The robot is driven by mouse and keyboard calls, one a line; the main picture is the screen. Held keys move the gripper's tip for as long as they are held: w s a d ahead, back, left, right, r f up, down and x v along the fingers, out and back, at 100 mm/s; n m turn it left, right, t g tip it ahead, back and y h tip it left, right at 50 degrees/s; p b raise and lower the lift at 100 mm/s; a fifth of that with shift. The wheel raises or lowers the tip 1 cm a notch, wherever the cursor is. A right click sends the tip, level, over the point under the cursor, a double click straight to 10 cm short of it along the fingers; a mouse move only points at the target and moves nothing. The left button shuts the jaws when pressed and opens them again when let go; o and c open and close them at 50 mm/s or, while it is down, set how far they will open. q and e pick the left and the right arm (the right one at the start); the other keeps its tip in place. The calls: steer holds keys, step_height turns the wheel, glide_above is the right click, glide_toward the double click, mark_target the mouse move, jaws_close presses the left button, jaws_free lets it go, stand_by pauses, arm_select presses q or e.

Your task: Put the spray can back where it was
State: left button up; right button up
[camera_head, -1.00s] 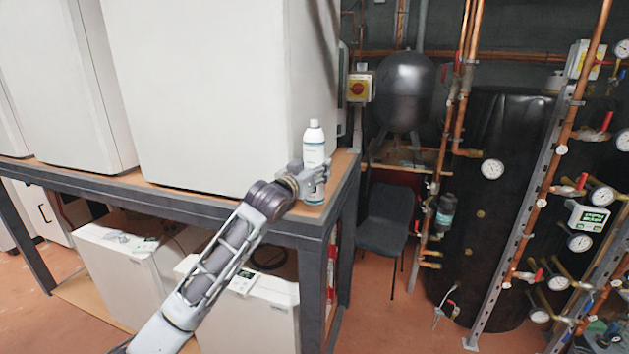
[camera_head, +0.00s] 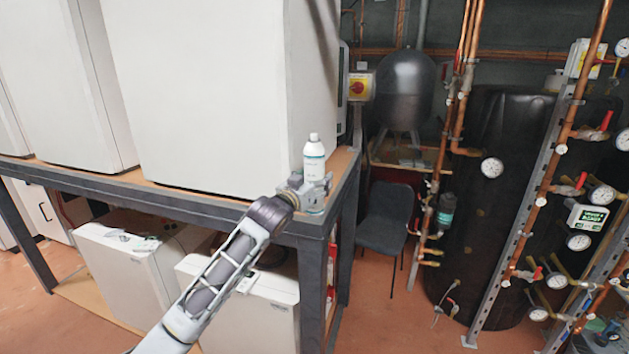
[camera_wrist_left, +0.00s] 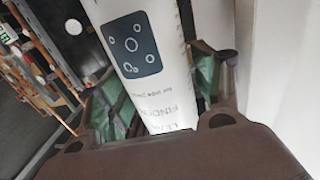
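The spray can (camera_head: 314,158) is white with a teal band and stands roughly upright at the front right corner of the workbench top (camera_head: 343,163). My left gripper (camera_head: 314,190) is around its lower part, one finger on each side, shut on it. In the left wrist view the white can body (camera_wrist_left: 150,70), with a dark square label, runs between the green-padded fingers (camera_wrist_left: 160,100). The gripper hides part of the can's lower end, and I cannot tell whether its base touches the wood. My right gripper is not in view.
A large white heat pump cabinet (camera_head: 220,90) stands on the bench just left of the can. White units (camera_head: 240,305) sit below. A dark chair (camera_head: 384,225), copper pipes with gauges (camera_head: 492,168) and a black tank (camera_head: 485,220) are to the right.

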arm_select(q)
steer(key=shift+r, duration=0.1)
stand_by(0.3)
steer(key=b+v, duration=0.2)
steer(key=v, duration=1)
stand_by(0.5)
stand_by(0.7)
